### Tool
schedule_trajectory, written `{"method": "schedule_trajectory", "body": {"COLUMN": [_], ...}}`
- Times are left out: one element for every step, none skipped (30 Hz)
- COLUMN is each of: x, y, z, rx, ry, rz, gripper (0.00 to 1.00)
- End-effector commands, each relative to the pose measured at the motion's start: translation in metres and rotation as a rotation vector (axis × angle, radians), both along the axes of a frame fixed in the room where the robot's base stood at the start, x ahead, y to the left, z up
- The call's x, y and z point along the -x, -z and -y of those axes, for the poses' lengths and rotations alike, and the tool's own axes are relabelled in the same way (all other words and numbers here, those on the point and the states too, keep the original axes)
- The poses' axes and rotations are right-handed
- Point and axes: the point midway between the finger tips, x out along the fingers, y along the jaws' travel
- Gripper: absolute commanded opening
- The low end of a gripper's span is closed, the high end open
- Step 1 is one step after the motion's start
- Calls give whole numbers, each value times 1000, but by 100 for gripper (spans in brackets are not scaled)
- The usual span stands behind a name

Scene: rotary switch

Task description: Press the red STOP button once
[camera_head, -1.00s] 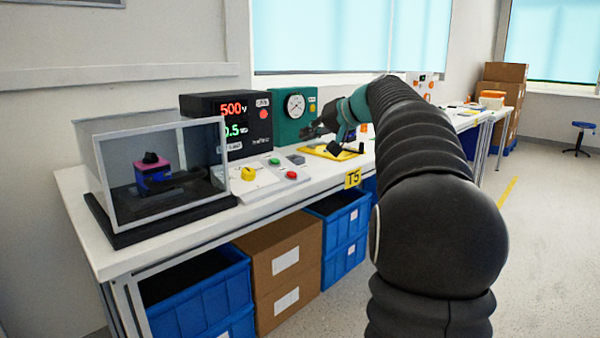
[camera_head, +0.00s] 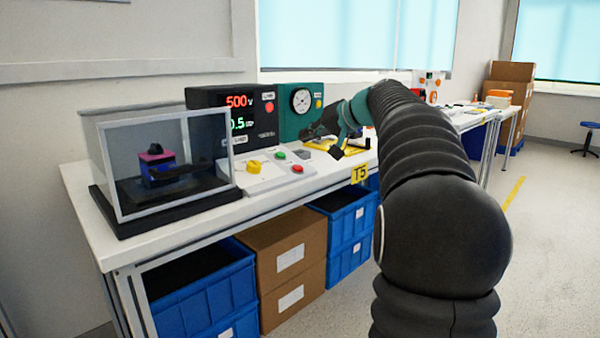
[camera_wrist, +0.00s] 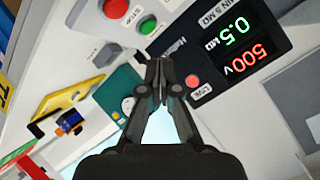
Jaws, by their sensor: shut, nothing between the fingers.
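The red button (camera_head: 297,169) is on a low light-grey panel (camera_head: 265,182) on the bench, with a green button (camera_head: 279,155) and a yellow knob (camera_head: 254,167). My gripper (camera_head: 319,130) is above the bench, behind and right of the panel in the head view. In the wrist view my gripper (camera_wrist: 160,75) has its fingertips together, empty and apart from the red button.
A clear case (camera_head: 205,150) stands left. A yellow tray (camera_head: 322,146) lies right. Blue bins (camera_head: 200,300) sit under the bench.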

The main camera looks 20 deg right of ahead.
Motion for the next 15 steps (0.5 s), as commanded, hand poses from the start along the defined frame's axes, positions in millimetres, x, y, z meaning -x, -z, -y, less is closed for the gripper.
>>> {"method": "schedule_trajectory", "body": {"x": [-2,-3,-5,-6,-7,-8,-10,-11,-12,-13,-14,-15,-15,-16,-16], "y": [11,15,20,24,27,32,36,40,44,47,49,52,53,55,56], "z": [-1,-1,-2,-2,-2,-3,-3,-4,-4,-4,-5,-5,-5,-6,-6], "rx": [-1,-1,-1,-1,0,0,-1,-1,-1,-1,-1,-1,-1,0,0], "ry": [-1,-1,-1,-1,-1,0,0,0,0,0,0,0,0,-1,-1], "rz": [0,0,0,0,-1,0,0,0,-1,-1,-1,-1,-1,-1,-1], "gripper": [0,0,0,0,0,0,0,0,0,0,0,0,0,0,0]}}
